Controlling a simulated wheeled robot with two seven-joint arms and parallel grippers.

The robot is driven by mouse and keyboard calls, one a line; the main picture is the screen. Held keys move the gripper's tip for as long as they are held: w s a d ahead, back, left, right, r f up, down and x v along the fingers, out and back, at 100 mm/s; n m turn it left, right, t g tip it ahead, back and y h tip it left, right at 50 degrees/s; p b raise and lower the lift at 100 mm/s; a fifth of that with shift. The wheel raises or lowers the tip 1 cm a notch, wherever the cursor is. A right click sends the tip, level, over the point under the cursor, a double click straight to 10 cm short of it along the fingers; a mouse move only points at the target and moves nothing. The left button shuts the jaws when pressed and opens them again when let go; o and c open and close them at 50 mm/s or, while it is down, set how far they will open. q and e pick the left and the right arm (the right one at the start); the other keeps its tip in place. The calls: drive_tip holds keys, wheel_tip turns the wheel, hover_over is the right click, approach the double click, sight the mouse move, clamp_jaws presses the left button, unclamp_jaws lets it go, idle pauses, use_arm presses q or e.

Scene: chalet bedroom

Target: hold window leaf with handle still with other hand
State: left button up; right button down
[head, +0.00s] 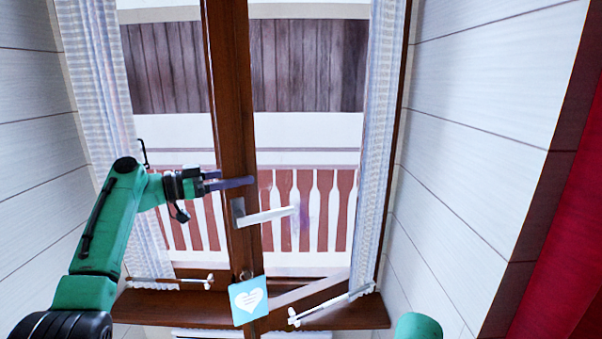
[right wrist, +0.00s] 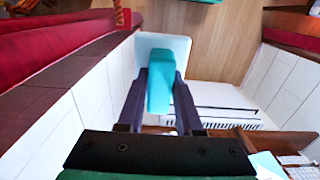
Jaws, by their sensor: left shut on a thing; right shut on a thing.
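The window leaf with handle (head: 229,110) has a dark brown upright frame in the middle of the head view. Its white lever handle (head: 268,215) sticks out to the right, roughly level. My left gripper (head: 238,183) is at the brown upright, just above the handle, shut on the leaf's frame; the exact contact is hard to see. In the right wrist view my right gripper (right wrist: 160,100) is shut on a teal-handled tool (right wrist: 159,80) with a pale flat square head (right wrist: 178,45). My right gripper is out of the head view.
A teal card with a white heart (head: 248,301) hangs below the handle. A faint purple smear (head: 304,214) shows on the glass right of the handle. Curtains (head: 378,130) flank the window. White-ended rods (head: 333,304) lie low near the brown sill (head: 165,304).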

idle(0.6)
drive_tip(key=w+a+r+m+t+y, duration=0.2)
drive_tip(key=w+a+r+y, duration=0.1)
drive_tip(key=w+a, duration=0.4)
drive_tip(key=w+a+r+m+t+y, duration=0.1)
drive_tip(key=w+a+r+t+y, duration=0.15)
drive_tip(key=w+a, duration=0.4)
drive_tip(key=w+a+r+m+t+y, duration=0.1)
drive_tip(key=w+a+r+m+t, duration=0.1)
drive_tip(key=w+r+t, duration=0.3)
drive_tip(key=w+a+r+m+t+y, duration=0.1)
drive_tip(key=w+r+m+t, duration=0.3)
drive_tip(key=w, duration=0.7)
drive_tip(key=shift+a+r+t+y, duration=0.4)
drive_tip(key=shift+a+t, duration=0.3)
drive_tip(key=shift+t, duration=0.55)
drive_tip(key=shift+w+a+r, duration=0.1)
drive_tip(key=shift+w, duration=0.1)
drive_tip(key=shift+w+a, duration=0.15)
drive_tip(key=shift+w, duration=0.15)
drive_tip(key=shift+w, duration=0.1)
